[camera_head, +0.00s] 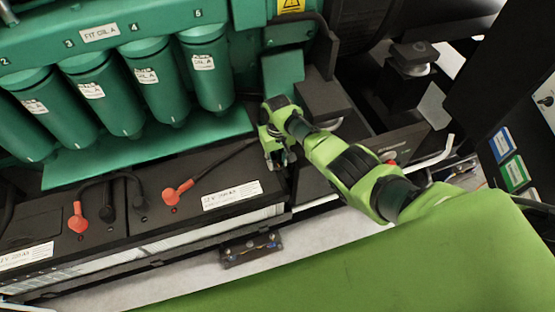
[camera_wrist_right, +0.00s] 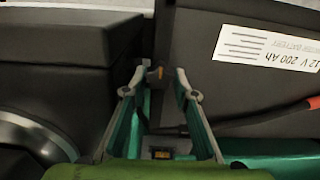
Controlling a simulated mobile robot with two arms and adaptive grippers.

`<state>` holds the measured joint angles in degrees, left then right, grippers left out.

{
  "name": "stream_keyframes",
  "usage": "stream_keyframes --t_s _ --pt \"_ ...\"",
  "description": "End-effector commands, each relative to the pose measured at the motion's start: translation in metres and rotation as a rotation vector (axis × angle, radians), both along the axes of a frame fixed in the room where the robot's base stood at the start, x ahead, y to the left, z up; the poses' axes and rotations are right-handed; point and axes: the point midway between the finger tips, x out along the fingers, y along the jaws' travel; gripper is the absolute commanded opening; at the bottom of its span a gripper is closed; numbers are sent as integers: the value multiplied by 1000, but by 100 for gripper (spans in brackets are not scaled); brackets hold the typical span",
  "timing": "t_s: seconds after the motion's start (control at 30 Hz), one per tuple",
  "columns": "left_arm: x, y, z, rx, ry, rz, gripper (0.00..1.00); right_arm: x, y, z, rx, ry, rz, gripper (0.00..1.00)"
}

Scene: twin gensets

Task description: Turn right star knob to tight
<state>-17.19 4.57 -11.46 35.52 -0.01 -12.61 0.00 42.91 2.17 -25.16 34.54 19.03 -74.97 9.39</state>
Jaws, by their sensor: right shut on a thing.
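My right gripper (camera_head: 277,155) reaches down at the right end of the labelled battery, between it and the dark box to its right. In the right wrist view its two fingers (camera_wrist_right: 160,92) point forward on either side of a small dark piece with an orange mark (camera_wrist_right: 157,74). This seems to be the right star knob. It is mostly hidden, so its shape and turn angle cannot be made out. In the head view the fingers cover it. The gripper is shut on it. My left gripper is not in view.
Black batteries (camera_head: 150,215) with red and black terminal caps and cables lie left of the gripper. Green filter canisters (camera_head: 205,75) stand behind them. A dark block (camera_head: 322,100) is close behind the gripper. A small bracket (camera_head: 250,248) sits on the pale floor in front.

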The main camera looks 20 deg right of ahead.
Motion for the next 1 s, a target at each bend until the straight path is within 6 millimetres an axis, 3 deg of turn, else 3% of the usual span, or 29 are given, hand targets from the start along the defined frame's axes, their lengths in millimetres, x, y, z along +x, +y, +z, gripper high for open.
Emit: stream_keyframes --t_s 0.57,0.6,0.67,1.0 --pt "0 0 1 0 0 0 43 2 0 1 0 -4 -39 5" --pt "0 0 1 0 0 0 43 2 0 1 0 -4 -39 29" --pt "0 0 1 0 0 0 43 2 0 1 0 -4 -38 43" --pt "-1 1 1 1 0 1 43 1 0 1 0 -2 -37 43"
